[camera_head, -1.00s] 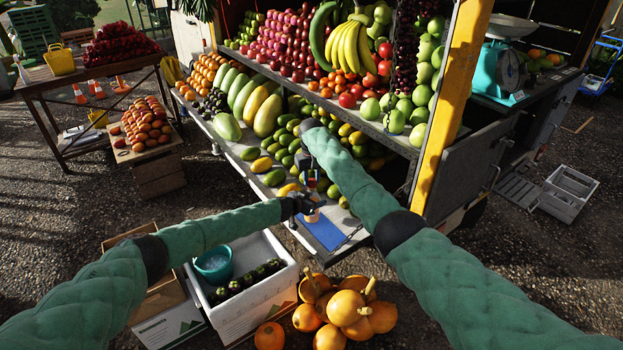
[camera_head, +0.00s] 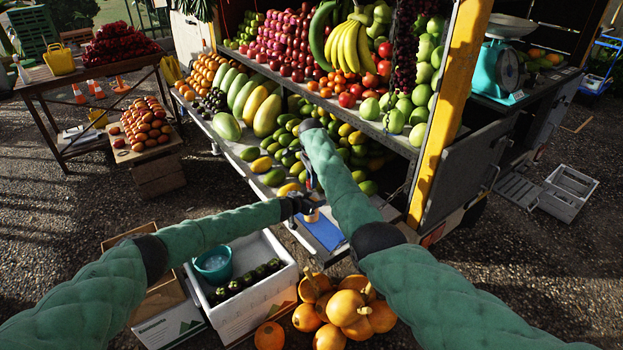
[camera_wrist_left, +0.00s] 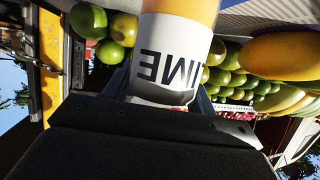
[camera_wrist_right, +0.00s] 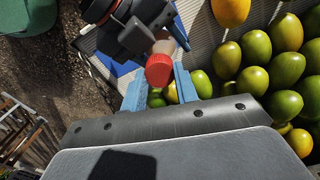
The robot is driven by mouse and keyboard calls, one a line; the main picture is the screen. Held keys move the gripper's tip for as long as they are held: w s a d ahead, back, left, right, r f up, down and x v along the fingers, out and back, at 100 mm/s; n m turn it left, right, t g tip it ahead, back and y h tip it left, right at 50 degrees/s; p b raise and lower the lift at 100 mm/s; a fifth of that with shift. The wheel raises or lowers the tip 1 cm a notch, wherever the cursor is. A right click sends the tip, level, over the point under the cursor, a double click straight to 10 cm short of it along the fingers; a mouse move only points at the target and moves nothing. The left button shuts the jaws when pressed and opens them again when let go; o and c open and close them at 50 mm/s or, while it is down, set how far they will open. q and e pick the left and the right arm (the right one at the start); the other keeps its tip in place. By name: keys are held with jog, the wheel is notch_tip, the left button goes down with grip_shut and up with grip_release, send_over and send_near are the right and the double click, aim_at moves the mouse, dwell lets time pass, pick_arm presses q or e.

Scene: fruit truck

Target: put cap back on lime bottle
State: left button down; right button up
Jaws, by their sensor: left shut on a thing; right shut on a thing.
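The lime bottle (camera_wrist_left: 178,50) is orange with a white label reading LIME, upside down in the left wrist view. My left gripper (camera_head: 303,204) is shut around it. In the head view, the orange end of the bottle (camera_head: 312,217) shows just below that gripper. The red cap (camera_wrist_right: 158,70) is between the blue fingers of my right gripper (camera_wrist_right: 160,88), which is shut on it. The cap is close to my left gripper and the bottle; I cannot tell whether cap and bottle touch.
Green and yellow mangoes (camera_head: 280,160) fill the lower shelf behind the grippers. A blue sheet (camera_head: 322,232) lies at the shelf's front. A white crate (camera_head: 255,300) and orange pumpkins (camera_head: 345,305) stand below. A yellow post (camera_head: 450,110) rises at the right.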

jog(key=m, duration=0.6)
jog(key=shift+r, duration=0.1)
jog(key=m, duration=0.5)
jog(key=shift+m, duration=0.4)
jog(key=o, duration=0.9)
jog(key=shift+r, duration=2.2)
